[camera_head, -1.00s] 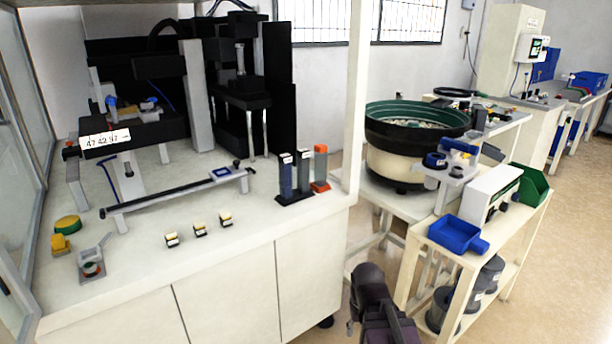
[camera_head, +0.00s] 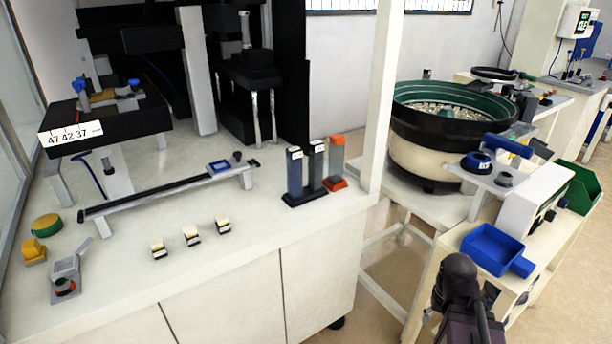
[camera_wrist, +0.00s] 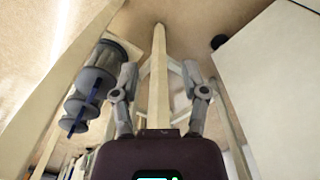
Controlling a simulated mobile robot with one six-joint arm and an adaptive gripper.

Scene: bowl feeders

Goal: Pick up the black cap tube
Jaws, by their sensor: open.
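Three upright tubes stand side by side in small holders on the white cabinet top in the head view. The middle one (camera_head: 316,166) is dark and looks like the black cap tube. In the head view my arm is low at the right, beyond the cabinet's right side and well away from the tubes.
A white post (camera_head: 384,100) rises just right of the tubes. A long black rail (camera_head: 165,191) and several small blocks sit left of them. A bowl feeder (camera_head: 445,135) and a blue bin (camera_head: 492,248) stand to the right. The cabinet top in front of the tubes is clear.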

